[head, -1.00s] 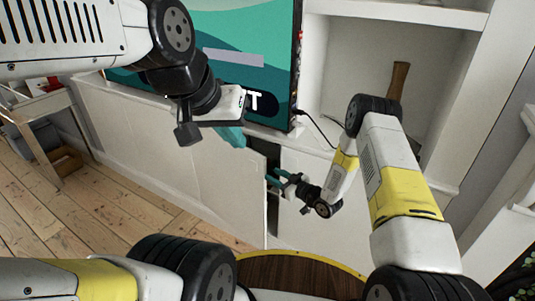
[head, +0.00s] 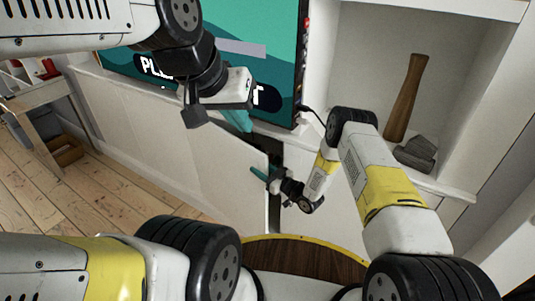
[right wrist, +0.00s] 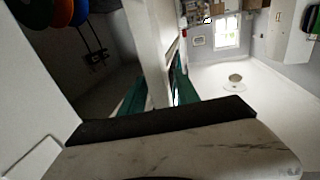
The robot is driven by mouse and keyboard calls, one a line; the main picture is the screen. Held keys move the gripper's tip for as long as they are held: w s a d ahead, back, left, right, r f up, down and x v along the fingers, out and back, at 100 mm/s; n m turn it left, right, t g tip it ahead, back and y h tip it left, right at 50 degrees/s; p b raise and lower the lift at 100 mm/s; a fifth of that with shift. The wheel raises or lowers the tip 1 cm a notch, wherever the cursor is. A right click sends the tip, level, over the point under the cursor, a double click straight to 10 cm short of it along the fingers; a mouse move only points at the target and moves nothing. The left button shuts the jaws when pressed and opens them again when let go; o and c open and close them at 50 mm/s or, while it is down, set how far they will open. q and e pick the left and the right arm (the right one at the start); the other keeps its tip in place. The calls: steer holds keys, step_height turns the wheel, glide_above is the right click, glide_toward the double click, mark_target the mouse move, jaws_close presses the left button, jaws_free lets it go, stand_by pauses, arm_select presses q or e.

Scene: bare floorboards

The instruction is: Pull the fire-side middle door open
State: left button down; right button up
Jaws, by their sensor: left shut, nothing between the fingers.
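A white cabinet door (head: 222,165) under the television stands ajar, with a dark gap at its right edge. I take it for the middle door. My right gripper (head: 262,176) is at that edge, one teal finger in front of the door face. In the right wrist view the door's edge (right wrist: 150,50) runs between the two teal fingers (right wrist: 158,95); a slit shows beside the right finger, so the jaws look open around it. My left gripper (head: 238,120) is shut and empty, above the door near the cabinet top.
The television (head: 275,60) stands on the cabinet top, close behind my left gripper. A wooden-handled hammer (head: 408,95) leans in the alcove at right. Dark cabinet inside with coloured round things (right wrist: 65,12) shows in the right wrist view. Floorboards (head: 95,185) at left are clear.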

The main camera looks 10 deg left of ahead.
steer(key=shift+w+a, duration=0.2)
steer(key=shift+a, duration=0.15)
jaws_close()
stand_by(1.2)
